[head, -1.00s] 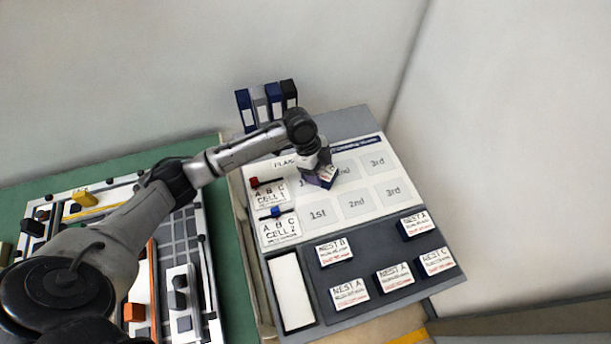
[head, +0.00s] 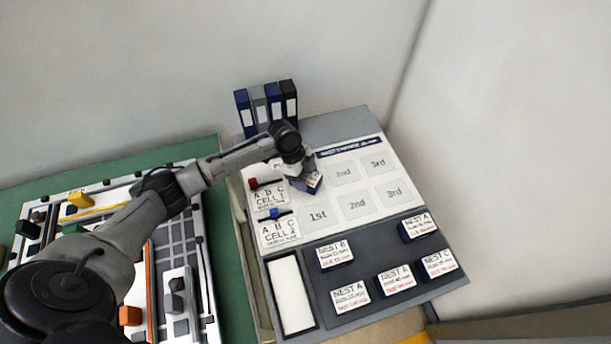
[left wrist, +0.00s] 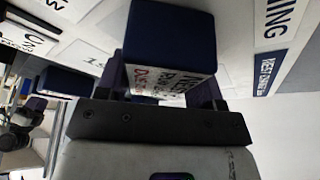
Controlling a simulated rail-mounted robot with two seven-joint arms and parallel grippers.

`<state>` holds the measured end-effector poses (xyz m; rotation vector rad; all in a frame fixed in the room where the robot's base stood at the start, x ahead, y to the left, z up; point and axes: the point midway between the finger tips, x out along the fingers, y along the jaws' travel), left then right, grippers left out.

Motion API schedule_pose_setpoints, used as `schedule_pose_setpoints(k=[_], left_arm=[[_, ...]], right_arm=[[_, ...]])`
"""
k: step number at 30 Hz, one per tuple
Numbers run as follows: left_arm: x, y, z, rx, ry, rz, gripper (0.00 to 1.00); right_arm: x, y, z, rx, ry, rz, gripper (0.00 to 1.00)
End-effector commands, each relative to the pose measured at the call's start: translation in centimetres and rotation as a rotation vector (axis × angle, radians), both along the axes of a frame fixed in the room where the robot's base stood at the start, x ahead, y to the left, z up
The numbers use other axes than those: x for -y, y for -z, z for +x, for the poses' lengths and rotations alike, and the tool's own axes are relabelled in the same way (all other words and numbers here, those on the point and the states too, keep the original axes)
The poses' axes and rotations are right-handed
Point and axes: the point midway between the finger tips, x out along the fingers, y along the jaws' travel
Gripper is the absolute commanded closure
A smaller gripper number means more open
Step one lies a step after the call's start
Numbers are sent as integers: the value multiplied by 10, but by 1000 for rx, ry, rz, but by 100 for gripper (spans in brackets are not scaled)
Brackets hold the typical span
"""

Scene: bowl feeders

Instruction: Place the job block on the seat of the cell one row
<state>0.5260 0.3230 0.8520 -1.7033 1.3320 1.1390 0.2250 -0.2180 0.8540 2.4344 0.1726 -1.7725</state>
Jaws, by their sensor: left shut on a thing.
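My left gripper (head: 301,176) is shut on a dark blue job block (head: 309,184) with a white label, over the left end of the cell one row. In the left wrist view the block (left wrist: 168,38) sits between the fingers (left wrist: 165,88), its label partly readable as "NEST" and "DUE". The cell one row shows its 2nd seat (head: 343,173) and 3rd seat (head: 377,163), both empty. Its 1st seat is hidden behind gripper and block. I cannot tell whether the block touches the board. The CELL 1 card (head: 270,196) lies left of it. My right gripper is not in view.
The cell two row, with its 1st seat (head: 317,217), is empty. Several labelled NEST blocks (head: 350,297) lie on the dark lower panel beside a white tray (head: 292,291). Binders (head: 266,105) stand behind the board. A green table (head: 231,250) is at left.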

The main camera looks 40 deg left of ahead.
Motion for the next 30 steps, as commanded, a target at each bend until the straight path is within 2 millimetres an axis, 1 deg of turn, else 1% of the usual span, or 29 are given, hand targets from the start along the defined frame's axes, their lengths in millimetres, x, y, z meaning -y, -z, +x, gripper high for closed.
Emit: schedule_pose_setpoints(k=[4,9,10,17,25,28,30], left_arm=[[0,-1,0,1,0,0,66],[0,3,0,1,0,-1,66],[0,3,0,1,0,0,36],[0,3,0,1,0,0,14],[0,1,0,1,1,0,13],[-2,-6,0,3,0,2,13],[-6,-15,0,4,0,2,13]], right_arm=[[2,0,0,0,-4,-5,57],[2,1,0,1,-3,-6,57],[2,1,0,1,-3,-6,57],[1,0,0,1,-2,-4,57],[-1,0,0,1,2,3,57],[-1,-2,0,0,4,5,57],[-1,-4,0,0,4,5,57]])
